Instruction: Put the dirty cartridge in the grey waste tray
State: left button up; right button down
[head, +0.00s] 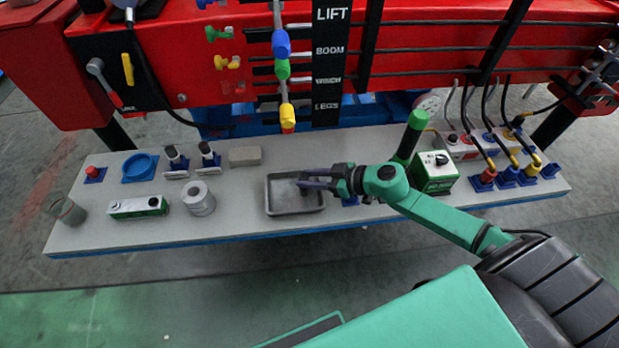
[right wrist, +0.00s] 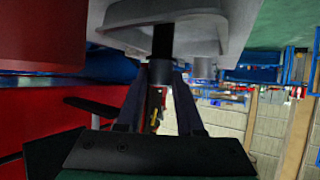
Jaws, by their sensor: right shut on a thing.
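The grey waste tray (head: 296,213) sits near the front middle of the bench. Its rim and wall also show at the top of the right wrist view (right wrist: 210,35). My right gripper (head: 306,183) reaches in from the right, with its fingers over the tray. In the right wrist view its fingers (right wrist: 160,85) are shut on a small grey and black cylindrical thing (right wrist: 160,72), which looks like the dirty cartridge, in front of the tray. Whether it touches the tray, I cannot tell. In the head view the cartridge cannot be made out. My left gripper is not in view.
Left of the tray stand a grey roll (head: 199,200), a green-and-white box (head: 138,207) and a clear cup (head: 68,212). A grey block (head: 245,156) lies behind. A green box with a knob (head: 434,172) stands right. Red machinery (head: 200,60) overhangs the bench's back.

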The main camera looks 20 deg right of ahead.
jog(key=shift+f, duration=0.1)
jog(key=c, duration=0.5)
grip_release()
jog(key=shift+c, duration=0.2)
jog(key=shift+s+r, duration=0.1)
jog(key=shift+r, duration=0.1)
jog(key=p+v, duration=0.2)
jog(key=v, duration=0.9)
jog(key=shift+s+d+r, duration=0.2)
jog(key=shift+d+r, duration=0.05)
